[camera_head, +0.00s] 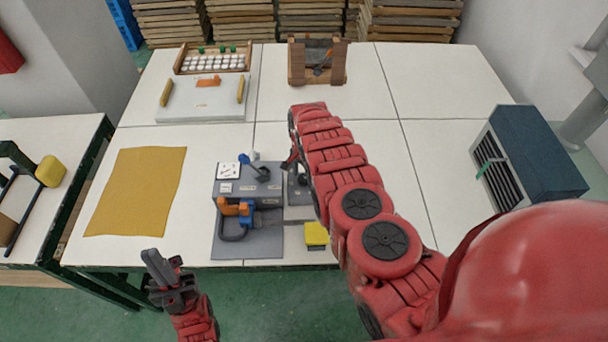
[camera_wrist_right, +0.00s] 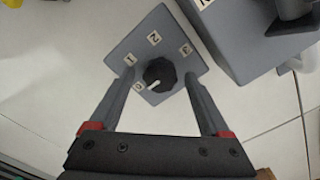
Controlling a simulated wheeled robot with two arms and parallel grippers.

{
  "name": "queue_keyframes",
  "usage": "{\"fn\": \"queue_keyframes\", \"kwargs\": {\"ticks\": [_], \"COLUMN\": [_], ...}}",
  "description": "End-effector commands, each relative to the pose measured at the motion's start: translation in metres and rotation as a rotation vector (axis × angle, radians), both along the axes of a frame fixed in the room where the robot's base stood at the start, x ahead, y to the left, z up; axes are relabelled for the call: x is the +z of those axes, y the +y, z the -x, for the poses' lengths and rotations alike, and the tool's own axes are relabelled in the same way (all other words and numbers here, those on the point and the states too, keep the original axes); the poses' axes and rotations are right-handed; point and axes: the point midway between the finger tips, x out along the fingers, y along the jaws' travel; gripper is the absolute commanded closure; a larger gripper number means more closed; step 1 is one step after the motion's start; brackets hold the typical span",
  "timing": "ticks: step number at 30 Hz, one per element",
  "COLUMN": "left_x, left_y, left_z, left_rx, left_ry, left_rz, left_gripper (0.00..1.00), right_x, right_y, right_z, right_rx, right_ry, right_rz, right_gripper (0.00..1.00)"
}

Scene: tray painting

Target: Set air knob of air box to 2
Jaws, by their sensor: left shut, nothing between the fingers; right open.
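The air box is a small grey box (camera_wrist_right: 130,55) in the right wrist view, with labels 0, 1, 2 and 3 around a black air knob (camera_wrist_right: 161,74). The knob's white pointer is turned towards the 0 label. My right gripper (camera_wrist_right: 160,95) is open, its fingers on either side of the knob and nothing held. Contact with the knob cannot be told. In the head view my right arm reaches over the table and partly hides that spot. My left gripper (camera_head: 160,266) is shut and empty, off the table's front edge at lower left.
A grey device (camera_head: 248,188) with orange and blue parts stands left of my right gripper. A yellow block (camera_head: 316,235) lies near the front edge. A yellow mat (camera_head: 137,190) is at left, a dark blue box (camera_head: 537,155) at right. Trays and a wooden frame (camera_head: 297,65) stand behind.

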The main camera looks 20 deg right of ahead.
Motion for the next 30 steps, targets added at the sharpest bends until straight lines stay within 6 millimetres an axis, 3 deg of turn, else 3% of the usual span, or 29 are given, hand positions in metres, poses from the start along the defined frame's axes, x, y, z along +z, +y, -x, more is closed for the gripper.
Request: {"fn": "queue_keyframes", "kwargs": {"ticks": [4,17,30], "left_x": [0.0,0.0,-0.0086], "left_y": [0.0,0.0,0.0], "left_z": [0.0001,0.0,-0.0001], "left_rx": [0.0,0.0,0.0], "left_ry": [0.0,0.0,0.0], "left_rz": [0.0,0.0,0.0], "left_gripper": [1.0,1.0,1.0], "right_x": [0.0003,0.0007,0.0], "right_y": [0.0,-0.0001,0.0], "right_z": [-0.0004,-0.0006,-0.0023], "right_rx": [0.0,0.0,-0.083], "right_ry": [-0.001,-0.001,-0.006], "right_rz": [0.0,0.0,0.0], "right_gripper": [0.21,0.98,1.0]}}
